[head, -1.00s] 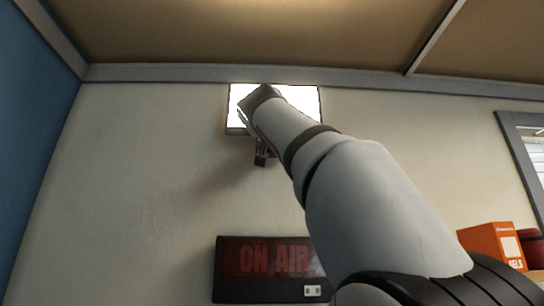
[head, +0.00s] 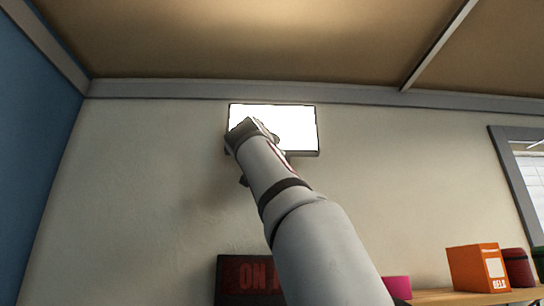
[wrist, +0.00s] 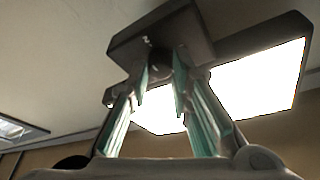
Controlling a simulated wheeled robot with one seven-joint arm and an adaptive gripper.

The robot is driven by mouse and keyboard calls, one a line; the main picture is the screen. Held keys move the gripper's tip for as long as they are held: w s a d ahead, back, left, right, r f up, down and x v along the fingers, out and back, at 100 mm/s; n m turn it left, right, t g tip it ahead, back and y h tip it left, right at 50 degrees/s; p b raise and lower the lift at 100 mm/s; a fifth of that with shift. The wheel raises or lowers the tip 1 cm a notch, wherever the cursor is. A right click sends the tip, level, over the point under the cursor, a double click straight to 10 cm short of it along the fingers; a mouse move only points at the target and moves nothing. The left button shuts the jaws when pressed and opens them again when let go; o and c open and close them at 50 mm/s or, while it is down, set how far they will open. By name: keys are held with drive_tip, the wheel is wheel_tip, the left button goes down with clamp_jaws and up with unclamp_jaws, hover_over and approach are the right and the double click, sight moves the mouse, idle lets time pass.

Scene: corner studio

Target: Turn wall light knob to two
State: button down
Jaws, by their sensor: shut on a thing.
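The wall light is a bright white panel (head: 295,125) in a dark frame, high on the wall in the head view. It also shows in the wrist view (wrist: 262,82). A dark box (wrist: 185,38) at the light bears a small pale mark, too small to read. A dark round knob (wrist: 158,60) sits under this box. My gripper (wrist: 160,73) is at the knob, shut on it with one greenish finger on each side. In the head view my arm covers the knob and most of my gripper. The knob's setting cannot be read.
A dark ON AIR sign (head: 234,280) is on the wall below, partly behind my arm. A shelf (head: 440,296) at the lower right holds an orange box (head: 470,268) and a dark red container (head: 517,266). The ceiling (head: 250,45) is close above the light.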

drive_tip(key=shift+f, duration=0.1)
idle(0.3)
drive_tip(key=c, duration=1.5)
unclamp_jaws()
drive_tip(key=shift+o, duration=0.2)
drive_tip(key=shift+b, duration=0.45)
